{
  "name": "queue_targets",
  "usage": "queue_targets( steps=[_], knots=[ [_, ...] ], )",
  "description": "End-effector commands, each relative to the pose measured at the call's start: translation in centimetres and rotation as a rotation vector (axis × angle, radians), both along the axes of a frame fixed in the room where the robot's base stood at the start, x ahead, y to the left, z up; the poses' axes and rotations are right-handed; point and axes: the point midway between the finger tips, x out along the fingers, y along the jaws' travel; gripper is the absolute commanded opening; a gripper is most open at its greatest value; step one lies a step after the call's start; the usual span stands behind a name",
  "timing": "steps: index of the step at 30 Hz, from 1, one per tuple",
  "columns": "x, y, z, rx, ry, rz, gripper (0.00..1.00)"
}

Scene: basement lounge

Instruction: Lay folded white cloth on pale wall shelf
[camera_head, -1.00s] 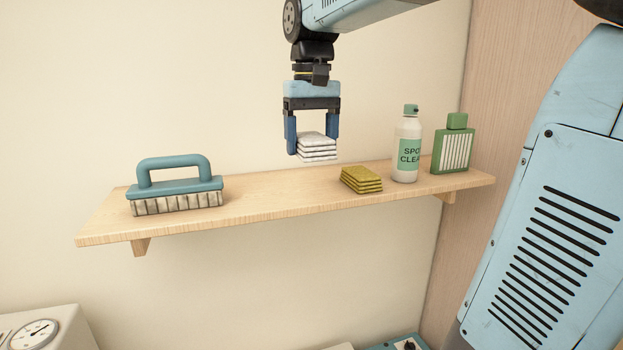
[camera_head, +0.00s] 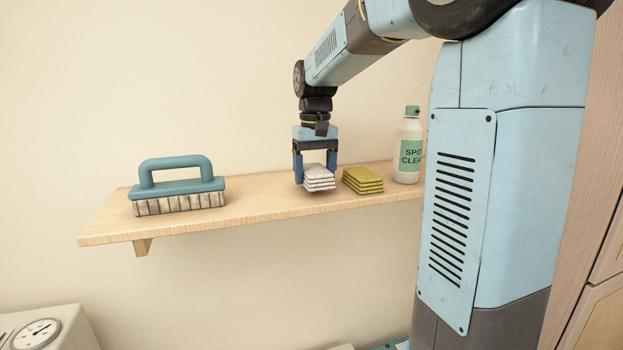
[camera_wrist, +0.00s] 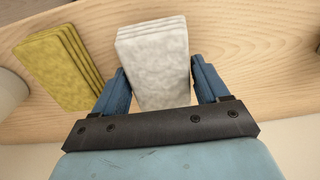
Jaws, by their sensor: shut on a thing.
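The folded white cloth (camera_head: 319,178) is a small layered stack at the middle of the pale wall shelf (camera_head: 260,207). My gripper (camera_head: 315,176) points down over it with a blue finger on each side, shut on the cloth. The cloth is at the level of the shelf top, near the front edge; I cannot tell whether it rests fully on the wood. In the wrist view the cloth (camera_wrist: 154,62) sits between the fingers (camera_wrist: 160,88), with the shelf's wood grain behind it.
A folded yellow cloth (camera_head: 362,181) lies close to the right of the white one, with a narrow gap. A teal-handled brush (camera_head: 178,188) stands at the left. The shelf between brush and gripper is clear.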

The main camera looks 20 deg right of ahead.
Motion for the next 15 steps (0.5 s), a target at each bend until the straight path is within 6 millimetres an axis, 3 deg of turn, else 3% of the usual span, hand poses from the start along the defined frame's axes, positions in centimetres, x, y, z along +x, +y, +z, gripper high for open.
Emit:
queue_targets(
  steps=[4, 14, 15],
  knots=[
    [-0.1, 0.0, -1.6, 0.000, 0.001, 0.000, 0.44],
    [0.0, 0.1, -1.9, 0.000, 0.000, 0.001, 0.44],
    [0.0, 0.1, -1.9, 0.000, -0.001, 0.001, 0.77]
  ],
)
